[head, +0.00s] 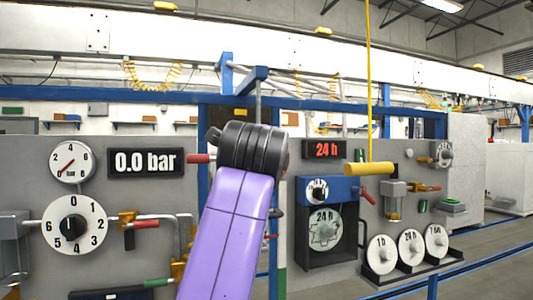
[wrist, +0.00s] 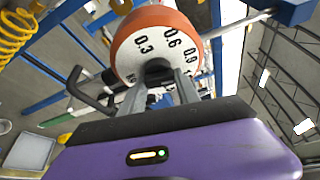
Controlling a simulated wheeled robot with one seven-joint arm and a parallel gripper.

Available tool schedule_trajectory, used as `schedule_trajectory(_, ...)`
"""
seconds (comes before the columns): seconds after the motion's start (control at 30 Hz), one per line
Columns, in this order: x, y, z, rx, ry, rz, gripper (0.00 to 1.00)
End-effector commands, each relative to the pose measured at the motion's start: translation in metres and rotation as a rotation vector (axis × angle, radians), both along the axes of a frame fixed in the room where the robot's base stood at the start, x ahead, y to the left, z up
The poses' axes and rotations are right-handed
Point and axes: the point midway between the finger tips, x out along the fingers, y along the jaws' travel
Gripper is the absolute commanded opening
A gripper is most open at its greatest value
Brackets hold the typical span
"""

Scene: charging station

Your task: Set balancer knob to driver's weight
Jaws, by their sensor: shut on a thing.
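In the wrist view, a round white dial with an orange rim (wrist: 128,52) shows the printed numbers 0.3, 0.6 and 0.9. A black knob (wrist: 157,66) sits at its centre, and I take it as the balancer knob. My gripper (wrist: 160,76) is shut on this black knob, a grey finger on each side. The knob's pointer is hidden, so its setting cannot be told. In the head view my purple arm hides the gripper and this dial. No label there clearly gives a driver's weight; a red-lettered display (head: 323,149) appears to read 24 h.
A grey panel at left carries a gauge (head: 72,161), a 0.0 bar display (head: 146,162) and a numbered knob (head: 75,224). At right are a blue-framed unit (head: 338,188) with a small dial, a yellow cylinder (head: 369,168) and labelled discs (head: 410,244).

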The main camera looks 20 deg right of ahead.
Motion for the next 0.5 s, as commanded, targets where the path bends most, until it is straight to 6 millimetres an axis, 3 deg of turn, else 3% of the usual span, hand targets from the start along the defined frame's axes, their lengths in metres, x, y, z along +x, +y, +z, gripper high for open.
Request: schedule_trajectory(0.5, 0.0000, -0.0014, 0.0010, 0.433, 0.004, -0.003, 0.00)
